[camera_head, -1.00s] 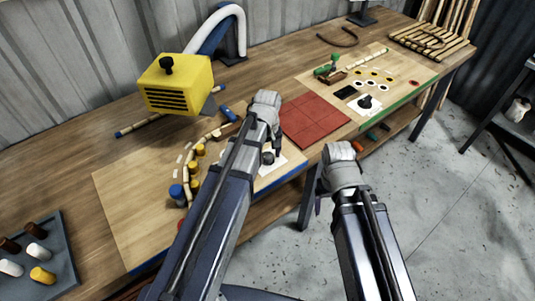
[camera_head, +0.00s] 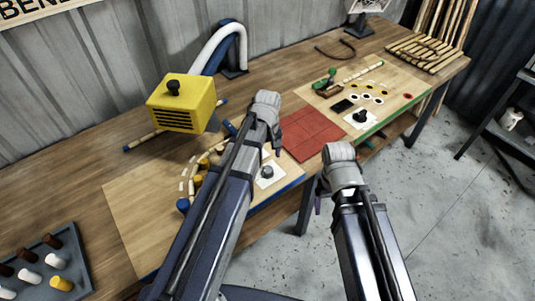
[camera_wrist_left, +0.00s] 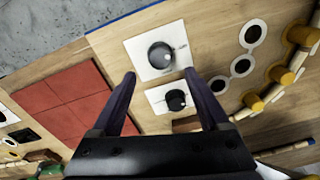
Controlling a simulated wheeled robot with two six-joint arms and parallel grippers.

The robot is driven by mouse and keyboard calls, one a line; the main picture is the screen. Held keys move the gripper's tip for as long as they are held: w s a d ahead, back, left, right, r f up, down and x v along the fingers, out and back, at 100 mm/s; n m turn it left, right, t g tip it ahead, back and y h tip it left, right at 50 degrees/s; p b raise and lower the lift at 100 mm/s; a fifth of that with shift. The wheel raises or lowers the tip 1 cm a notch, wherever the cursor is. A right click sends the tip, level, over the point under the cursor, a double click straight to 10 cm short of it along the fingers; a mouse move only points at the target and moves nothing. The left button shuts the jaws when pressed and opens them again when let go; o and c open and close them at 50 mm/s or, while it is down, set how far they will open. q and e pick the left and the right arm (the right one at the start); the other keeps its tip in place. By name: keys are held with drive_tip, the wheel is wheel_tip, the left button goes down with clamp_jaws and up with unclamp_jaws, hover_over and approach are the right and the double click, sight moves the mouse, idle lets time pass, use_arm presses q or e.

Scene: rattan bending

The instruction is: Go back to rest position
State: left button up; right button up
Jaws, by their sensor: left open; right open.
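My left gripper (camera_wrist_left: 160,78) is open and empty in the left wrist view. Its two fingers are spread above a board that carries a large grey knob (camera_wrist_left: 161,56) and a smaller black knob (camera_wrist_left: 176,100) on white plates. In the head view my left arm reaches over the workbench, and its wrist hides most of the left gripper (camera_head: 266,137). My right gripper (camera_head: 319,188) is mostly hidden behind its own wrist, in front of the bench's near edge. Nothing shows in it.
The workbench (camera_head: 60,190) holds a yellow heater-like box (camera_head: 182,100), a red tiled mat (camera_head: 312,131), yellow pegs along a curved rattan piece, and a dark peg tray (camera_head: 75,262) at the left. Rattan poles (camera_head: 425,50) lie at the far right. Open floor (camera_head: 450,220) lies right of the bench.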

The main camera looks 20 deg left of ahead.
idle(0.4)
use_arm(q)
drive_tip(key=shift+s+d, duration=0.15)
drive_tip(key=s+d+m+y, duration=0.1)
drive_tip(key=s+d+m, duration=0.9)
drive_tip(key=s, duration=0.4)
drive_tip(key=shift+m, duration=0.7)
